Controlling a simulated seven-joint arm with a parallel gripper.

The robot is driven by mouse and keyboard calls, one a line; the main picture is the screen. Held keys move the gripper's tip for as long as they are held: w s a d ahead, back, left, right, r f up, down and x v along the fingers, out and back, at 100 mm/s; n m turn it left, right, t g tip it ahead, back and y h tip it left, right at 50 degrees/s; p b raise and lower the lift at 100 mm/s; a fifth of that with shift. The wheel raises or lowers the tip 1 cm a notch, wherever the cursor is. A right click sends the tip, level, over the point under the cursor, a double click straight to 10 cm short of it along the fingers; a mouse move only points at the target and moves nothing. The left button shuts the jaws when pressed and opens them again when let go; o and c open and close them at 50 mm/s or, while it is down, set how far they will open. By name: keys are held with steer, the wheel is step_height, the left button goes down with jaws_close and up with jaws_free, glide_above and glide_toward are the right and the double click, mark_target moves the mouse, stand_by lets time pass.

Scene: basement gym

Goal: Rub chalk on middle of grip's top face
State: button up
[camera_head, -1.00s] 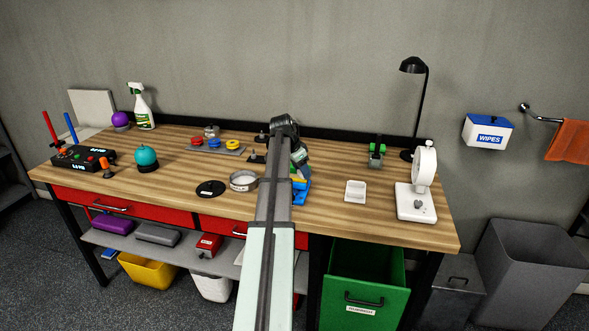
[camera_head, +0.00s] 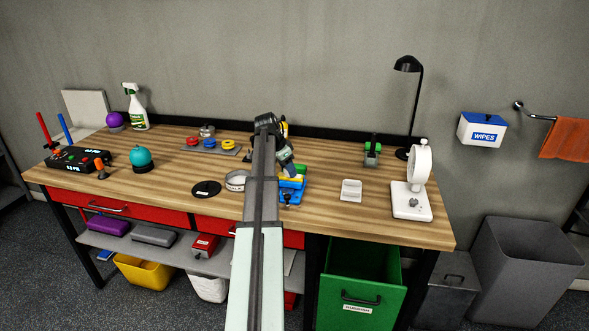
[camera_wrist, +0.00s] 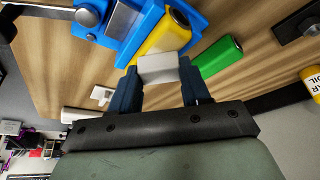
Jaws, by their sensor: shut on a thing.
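My gripper (camera_wrist: 160,88) is shut on a small white chalk block (camera_wrist: 160,68), one finger on each side. In the wrist view the chalk overlaps the near part of the yellow grip (camera_wrist: 166,42); I cannot tell whether they touch. The yellow grip has a dark end and lies in a blue holder (camera_wrist: 112,40) with a metal plate and knob. In the head view the blue holder (camera_head: 290,192) stands on the bench, right of my arm, and my gripper (camera_head: 289,171) is over it. The chalk is hard to make out there.
A white tray (camera_head: 351,190) and a white dial device (camera_head: 412,190) are to the right.

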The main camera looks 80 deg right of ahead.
mark_target(283, 173)
steer(key=shift+w, duration=1.6)
step_height(283, 173, up, 8)
steer(key=shift+w, duration=0.1)
